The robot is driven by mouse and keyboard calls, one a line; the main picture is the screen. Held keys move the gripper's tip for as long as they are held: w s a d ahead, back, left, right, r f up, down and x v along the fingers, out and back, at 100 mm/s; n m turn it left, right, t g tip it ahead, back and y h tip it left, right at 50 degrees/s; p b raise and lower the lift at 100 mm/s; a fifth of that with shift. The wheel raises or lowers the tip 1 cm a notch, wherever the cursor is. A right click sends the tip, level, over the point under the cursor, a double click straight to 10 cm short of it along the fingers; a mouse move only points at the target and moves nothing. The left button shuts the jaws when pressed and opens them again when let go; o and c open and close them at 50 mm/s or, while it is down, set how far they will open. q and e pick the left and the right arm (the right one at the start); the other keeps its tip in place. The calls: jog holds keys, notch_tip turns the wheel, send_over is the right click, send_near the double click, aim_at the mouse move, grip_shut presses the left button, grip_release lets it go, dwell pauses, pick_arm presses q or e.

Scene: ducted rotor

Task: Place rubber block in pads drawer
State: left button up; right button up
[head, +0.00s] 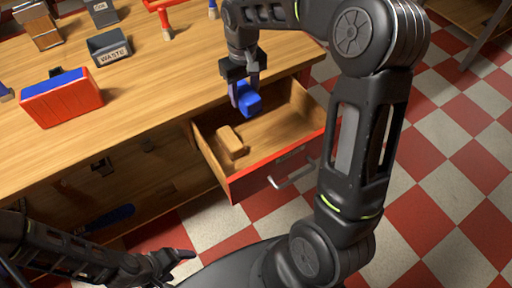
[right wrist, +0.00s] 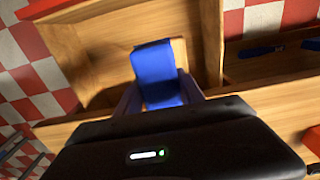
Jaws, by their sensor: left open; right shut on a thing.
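The blue rubber block (head: 246,98) is held between the fingers of my right gripper (head: 243,95), above the back part of the open drawer. The block also shows in the right wrist view (right wrist: 157,72), upright between the fingers. The pads drawer (head: 285,163) is pulled out of the bench, with a red front and a metal handle. A tan wooden block (head: 231,141) lies inside it at the left. My left gripper (head: 172,265) is low at the bottom left, open and empty, away from the drawer.
The wooden bench top (head: 150,90) holds a red and blue box (head: 61,97), a grey bin labelled WASTE (head: 109,47) and a red stand (head: 165,25). The drawer's right side has bare floor. Checkered floor lies beyond.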

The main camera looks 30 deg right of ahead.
pick_arm(q)
notch_tip(320, 180, down, 12)
jog(key=b, duration=0.9)
jog(key=shift+w, duration=0.2)
pick_arm(e)
jog(key=s+d+f, duration=0.4)
jog(key=d+f, duration=0.4)
jog(key=f, duration=0.3)
jog(key=shift+s, duration=0.1)
pick_arm(q)
jog(key=shift+f+b, duration=0.45)
jog(key=shift+b, duration=0.15)
pick_arm(e)
send_over(273, 143)
jog(key=shift+f, duration=2.45)
pick_arm(q)
jog(key=shift+f+b, duration=0.5)
pick_arm(e)
jog(key=shift+f, duration=2.5)
